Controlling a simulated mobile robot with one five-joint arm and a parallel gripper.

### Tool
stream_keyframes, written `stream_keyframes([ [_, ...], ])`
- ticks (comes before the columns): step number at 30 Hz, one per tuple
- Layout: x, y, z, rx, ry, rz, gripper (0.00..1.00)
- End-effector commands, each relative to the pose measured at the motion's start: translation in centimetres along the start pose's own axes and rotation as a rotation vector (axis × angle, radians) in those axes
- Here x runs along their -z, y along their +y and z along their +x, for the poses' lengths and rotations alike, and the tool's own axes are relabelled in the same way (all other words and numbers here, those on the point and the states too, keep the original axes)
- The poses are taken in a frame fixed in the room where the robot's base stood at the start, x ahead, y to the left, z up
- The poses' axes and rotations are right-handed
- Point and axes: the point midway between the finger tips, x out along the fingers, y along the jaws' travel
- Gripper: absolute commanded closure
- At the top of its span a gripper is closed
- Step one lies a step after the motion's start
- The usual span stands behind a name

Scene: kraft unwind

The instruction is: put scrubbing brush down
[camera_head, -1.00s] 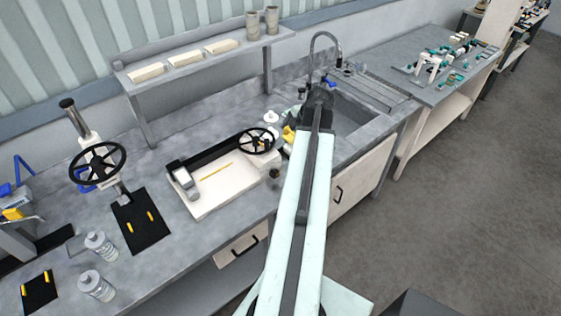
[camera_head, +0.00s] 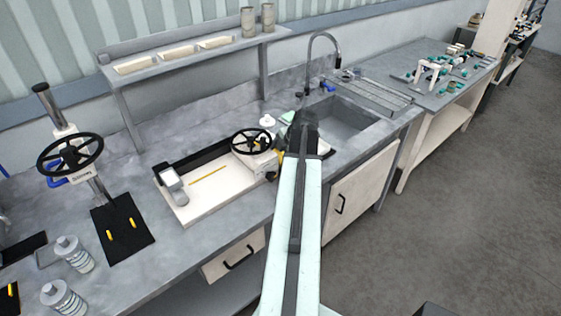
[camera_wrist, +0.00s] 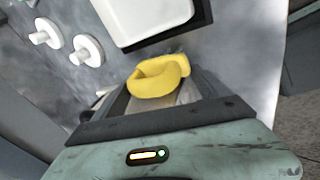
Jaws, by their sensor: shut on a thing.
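The yellow scrubbing brush (camera_wrist: 158,76) is between the jaws of my gripper (camera_wrist: 165,95) in the wrist view, its rounded yellow part sticking out past the fingertips. My gripper is shut on it. In the head view my gripper (camera_head: 302,128) is over the counter at the left edge of the sink, and my arm hides most of what is under it. A small patch of yellow (camera_head: 279,156) shows just left of it. I cannot tell whether the brush touches the counter.
The sink (camera_head: 345,118) with its tall tap (camera_head: 312,55) is to the right. A cream machine base with a black handwheel (camera_head: 252,141) stands close on the left. A white tray-like thing with a black edge (camera_wrist: 207,18) and white round pieces (camera_wrist: 87,50) show in the wrist view.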

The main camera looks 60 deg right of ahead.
Motion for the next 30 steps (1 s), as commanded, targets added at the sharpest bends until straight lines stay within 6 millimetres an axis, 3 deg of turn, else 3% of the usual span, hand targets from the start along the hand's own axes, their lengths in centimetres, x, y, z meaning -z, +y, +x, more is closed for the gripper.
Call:
stream_keyframes([
  [1,-0.2,-0.7,1.0,0.0,0.0,0.001,0.47],
  [10,-0.2,-0.7,0.9,0.0,0.0,0.002,0.47],
  [11,-0.2,-0.7,0.9,0.0,0.0,0.002,0.12],
  [12,-0.2,-0.6,0.8,0.0,0.0,0.002,0.01],
  [23,-0.1,-0.4,0.3,0.0,0.0,0.002,0.0],
  [30,0.0,-0.2,-3.7,0.0,0.0,0.004,0.0],
])
